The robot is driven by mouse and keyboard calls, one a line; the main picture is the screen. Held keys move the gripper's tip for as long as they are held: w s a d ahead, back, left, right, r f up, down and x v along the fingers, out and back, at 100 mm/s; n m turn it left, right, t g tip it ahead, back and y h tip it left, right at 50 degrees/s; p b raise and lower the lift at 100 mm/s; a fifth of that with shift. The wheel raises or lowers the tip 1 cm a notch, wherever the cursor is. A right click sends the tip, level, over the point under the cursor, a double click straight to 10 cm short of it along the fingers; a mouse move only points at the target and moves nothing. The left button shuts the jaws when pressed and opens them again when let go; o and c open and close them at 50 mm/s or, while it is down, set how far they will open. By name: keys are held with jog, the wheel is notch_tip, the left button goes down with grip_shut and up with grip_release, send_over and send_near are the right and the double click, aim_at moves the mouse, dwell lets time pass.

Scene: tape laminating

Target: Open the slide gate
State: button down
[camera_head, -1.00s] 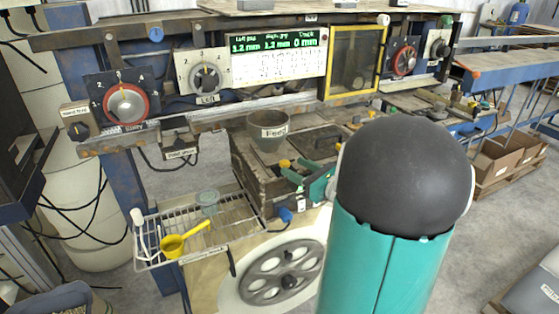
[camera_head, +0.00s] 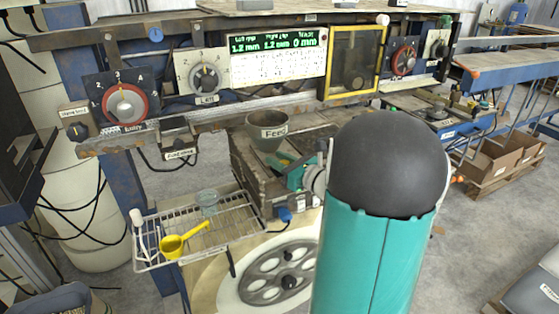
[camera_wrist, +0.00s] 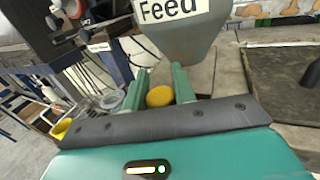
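A round yellow knob (camera_wrist: 160,96) sits below the feed hopper in the wrist view. I take it to be the slide gate's handle; the gate plate itself is not clearly seen. My gripper (camera_wrist: 161,78) has its two green fingers apart, one on each side of the knob. I cannot tell whether either finger touches it. The grey hopper marked "Feed" (camera_head: 268,131) stands just behind my gripper (camera_head: 280,161) in the head view, where my gripper hides the knob. The hopper (camera_wrist: 190,38) also fills the upper middle of the wrist view.
A wire rack (camera_head: 225,222) with a yellow scoop (camera_head: 183,241) lies at the lower left. A dark lid (camera_wrist: 290,80) with a handle lies right of the hopper. A spoked wheel (camera_head: 280,272) is below. A panel with dials and a display (camera_head: 275,55) runs behind.

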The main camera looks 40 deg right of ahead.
jog(key=s, duration=0.2)
jog(key=s+a, duration=0.1)
jog(key=shift+s+a, duration=0.1)
jog(key=shift+s, duration=0.3)
jog(key=c, duration=1.1)
grip_release()
jog(key=s, duration=0.4)
jog(key=s+d, duration=0.1)
jog(key=s, duration=0.8)
jog(key=shift+s+d, duration=0.25)
jog(key=shift+s, duration=0.15)
